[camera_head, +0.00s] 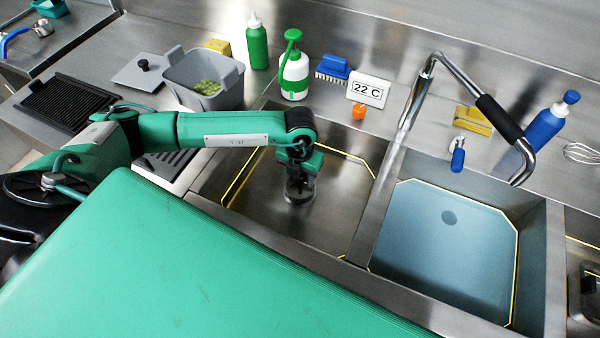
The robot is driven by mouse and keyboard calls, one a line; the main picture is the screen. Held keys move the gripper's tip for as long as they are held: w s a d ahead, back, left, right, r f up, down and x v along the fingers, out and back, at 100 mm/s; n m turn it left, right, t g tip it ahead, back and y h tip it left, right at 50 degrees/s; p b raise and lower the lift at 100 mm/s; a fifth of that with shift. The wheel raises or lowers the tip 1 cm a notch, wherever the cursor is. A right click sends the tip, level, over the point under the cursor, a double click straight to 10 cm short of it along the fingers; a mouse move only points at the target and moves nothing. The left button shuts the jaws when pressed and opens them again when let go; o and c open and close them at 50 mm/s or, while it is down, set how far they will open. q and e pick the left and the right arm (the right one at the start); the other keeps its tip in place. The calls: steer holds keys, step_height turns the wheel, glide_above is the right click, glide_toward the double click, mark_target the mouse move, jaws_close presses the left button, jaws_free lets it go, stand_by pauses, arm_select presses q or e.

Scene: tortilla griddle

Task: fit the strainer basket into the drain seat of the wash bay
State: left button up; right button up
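My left gripper (300,178) points down into the left basin (335,215), which is bare metal with a yellow line around it. A small, dark, round metallic thing (299,194) shows directly under the gripper, low in this basin. It may be the strainer basket or the drain seat; I cannot tell which. The fingers are small and dark, so whether they are open or shut on it is unclear. My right gripper is not in view.
A chrome faucet (455,80) with a black grip arches over the right basin. Behind the left basin stand a green-white spray bottle (294,78), a blue brush (332,68) and a "22 C" sign (369,90). A grey tub (205,80) stands at the left.

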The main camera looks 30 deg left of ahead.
arm_select(q)
steer(key=c, duration=0.8)
steer(key=shift+f+b, duration=0.15)
steer(key=shift+b, duration=0.25)
steer(key=o, duration=1.1)
steer(key=shift+a, duration=0.1)
